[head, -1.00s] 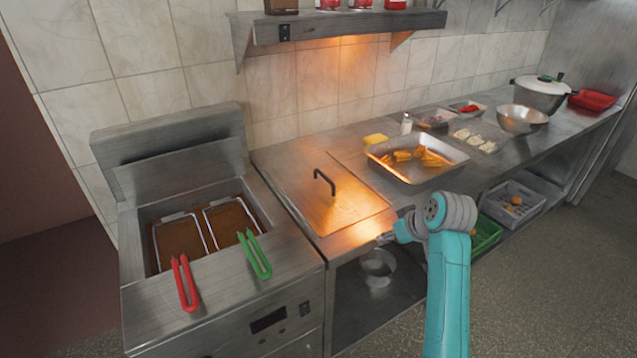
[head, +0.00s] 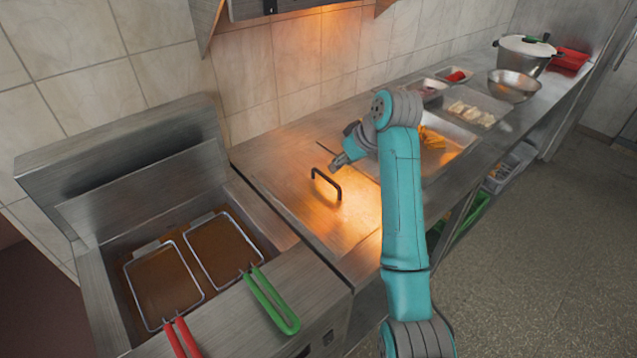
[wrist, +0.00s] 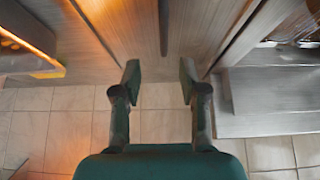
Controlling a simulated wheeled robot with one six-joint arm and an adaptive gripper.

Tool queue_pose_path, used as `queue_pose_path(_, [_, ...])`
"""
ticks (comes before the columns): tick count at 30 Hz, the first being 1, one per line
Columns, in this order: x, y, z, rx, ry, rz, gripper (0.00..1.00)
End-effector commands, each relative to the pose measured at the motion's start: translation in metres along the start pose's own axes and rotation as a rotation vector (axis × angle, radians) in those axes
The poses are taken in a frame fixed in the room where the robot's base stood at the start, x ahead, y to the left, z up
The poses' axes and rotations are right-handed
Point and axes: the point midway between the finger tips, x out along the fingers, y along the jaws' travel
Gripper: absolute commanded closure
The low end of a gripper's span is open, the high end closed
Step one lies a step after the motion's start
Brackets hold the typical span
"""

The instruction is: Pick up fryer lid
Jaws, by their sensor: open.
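The fryer lid (head: 305,208), a flat metal plate with a black bar handle (head: 327,184), lies on the counter to the right of the fryer in the head view. My gripper (head: 338,163) is just above and behind the handle in that view, apart from it. In the wrist view my gripper (wrist: 158,82) shows two separated fingers with nothing between them. A dark strip shows beyond the fingers there; I cannot tell whether it is the handle.
The fryer (head: 95,275) stands at left with two wire baskets, a red handle (head: 182,340) and a green handle (head: 272,300). A metal tray of food (head: 455,140) is behind my arm. A wall shelf (head: 290,8) hangs above; a bowl (head: 512,86) stands farther right.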

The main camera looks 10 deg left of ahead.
Motion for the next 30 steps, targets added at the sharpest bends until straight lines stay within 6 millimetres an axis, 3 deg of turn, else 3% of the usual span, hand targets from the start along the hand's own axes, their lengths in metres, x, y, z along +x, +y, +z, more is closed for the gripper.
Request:
queue_pose_path(7, [0.037,-0.001,0.000,0.000,-0.001,-0.002,0.57])
queue_pose_path(14, [0.052,-0.001,0.000,-0.001,0.000,0.000,0.57])
queue_pose_path(24, [0.094,-0.006,0.000,0.000,-0.001,0.000,0.57])
queue_pose_path(30, [0.101,-0.005,0.000,0.000,0.000,0.001,0.57])
